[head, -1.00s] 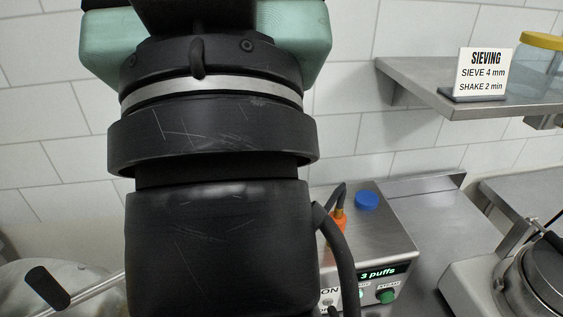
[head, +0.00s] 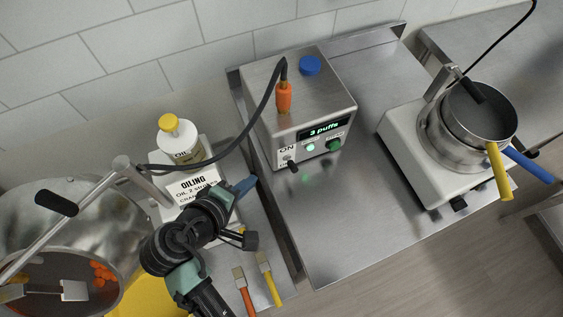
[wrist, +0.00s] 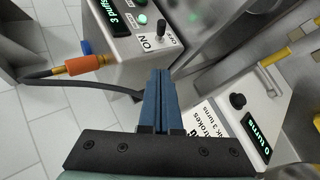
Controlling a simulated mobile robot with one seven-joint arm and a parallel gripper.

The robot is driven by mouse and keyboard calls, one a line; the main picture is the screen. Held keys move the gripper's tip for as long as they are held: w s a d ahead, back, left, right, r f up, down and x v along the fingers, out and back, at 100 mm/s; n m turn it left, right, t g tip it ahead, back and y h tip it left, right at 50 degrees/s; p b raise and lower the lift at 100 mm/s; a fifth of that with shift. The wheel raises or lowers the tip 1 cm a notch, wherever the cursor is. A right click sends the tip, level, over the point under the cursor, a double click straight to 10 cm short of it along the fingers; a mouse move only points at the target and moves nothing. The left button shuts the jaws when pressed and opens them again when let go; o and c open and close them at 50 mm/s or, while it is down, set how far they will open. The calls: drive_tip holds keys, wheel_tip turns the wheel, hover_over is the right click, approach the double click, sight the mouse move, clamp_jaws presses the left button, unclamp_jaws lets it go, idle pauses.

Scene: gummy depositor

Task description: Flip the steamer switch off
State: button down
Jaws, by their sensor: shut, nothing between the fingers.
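The steamer is a steel box (head: 300,85) with a "3 puffs" display, a lit green light and a green button. Its small black switch (head: 293,165) sits low on the front panel by the "ON" label. In the wrist view the switch (wrist: 160,31) stands between the "ON" and "OFF" labels; its exact tilt is hard to tell. My gripper (head: 252,182) is shut and empty, its blue fingers left of and below the switch in the head view. In the wrist view the fingers (wrist: 158,72) point up toward the switch, apart from it.
A black hose (head: 240,136) with an orange end (head: 284,97) runs left from the steamer. An oil bottle (head: 177,140) and an "OILING" sign (head: 195,188) stand near my arm. Brushes (head: 268,280) lie below. A pot (head: 480,112) stands right. The bench before the steamer is clear.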

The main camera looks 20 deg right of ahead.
drive_tip(key=shift+w, duration=0.1)
drive_tip(key=p, duration=0.3)
approach(291, 165)
drive_tip(key=w+d+f, duration=0.2)
drive_tip(key=w+f, duration=0.2)
drive_tip(key=shift+s+d+f, duration=0.15)
drive_tip(key=shift+d+f, duration=0.2)
drive_tip(key=shift+d, duration=0.1)
drive_tip(key=shift+s+f+t+b, duration=0.15)
drive_tip(key=shift+t+b, duration=0.15)
drive_tip(key=shift+b, duration=0.65)
